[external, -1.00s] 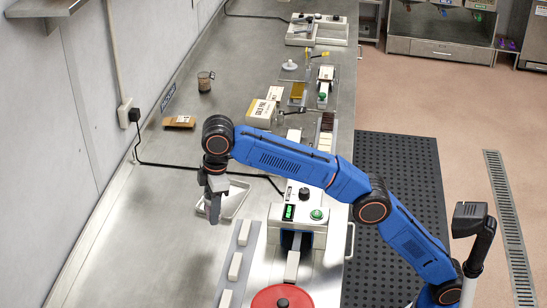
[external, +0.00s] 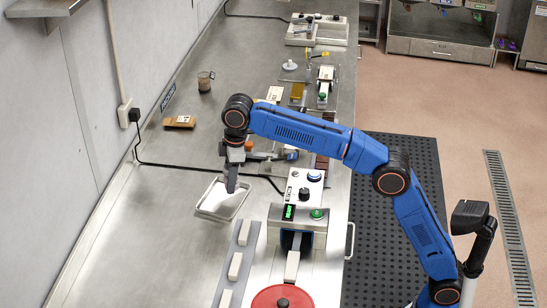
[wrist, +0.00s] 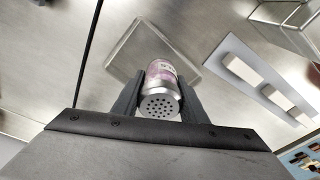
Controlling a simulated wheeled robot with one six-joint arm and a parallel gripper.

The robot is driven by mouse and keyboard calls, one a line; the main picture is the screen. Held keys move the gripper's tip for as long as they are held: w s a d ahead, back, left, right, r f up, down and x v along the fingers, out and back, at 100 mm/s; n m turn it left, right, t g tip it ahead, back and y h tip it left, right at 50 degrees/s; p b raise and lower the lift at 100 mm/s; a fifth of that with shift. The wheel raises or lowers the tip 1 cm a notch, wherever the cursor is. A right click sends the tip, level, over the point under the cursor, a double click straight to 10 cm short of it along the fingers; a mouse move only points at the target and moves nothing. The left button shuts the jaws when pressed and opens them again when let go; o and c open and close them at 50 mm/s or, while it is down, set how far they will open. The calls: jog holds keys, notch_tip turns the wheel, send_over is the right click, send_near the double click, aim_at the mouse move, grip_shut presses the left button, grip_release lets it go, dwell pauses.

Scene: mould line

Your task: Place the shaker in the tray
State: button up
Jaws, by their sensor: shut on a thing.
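My gripper (external: 232,184) points down and appears to be over the shallow, light-coloured tray (external: 210,203) in the external view. In the wrist view my gripper (wrist: 160,98) is shut on the shaker (wrist: 160,84), with one finger on each side. The shaker has a silver perforated cap facing the camera and a pinkish label. The tray (wrist: 136,40) lies beyond the shaker in the wrist view, and the shaker overlaps its lower part. I cannot make out the shaker in the external view. I cannot tell the exact height of the shaker above the tray.
A grey strip with white blocks (external: 235,266) lies in front of the tray. A black cable (external: 165,163) runs behind it. The steel counter left of the tray is clear.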

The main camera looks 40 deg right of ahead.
aim_at(231, 201)
jog(key=shift+f, duration=2.7)
jog(key=shift+f, duration=0.1)
jog(key=o, duration=1.1)
jog(key=r, duration=0.4)
jog(key=d+r, duration=0.1)
jog(key=r, duration=0.7)
jog(key=shift+s+d, duration=0.25)
jog(key=shift+s, duration=0.1)
jog(key=shift+d, duration=0.1)
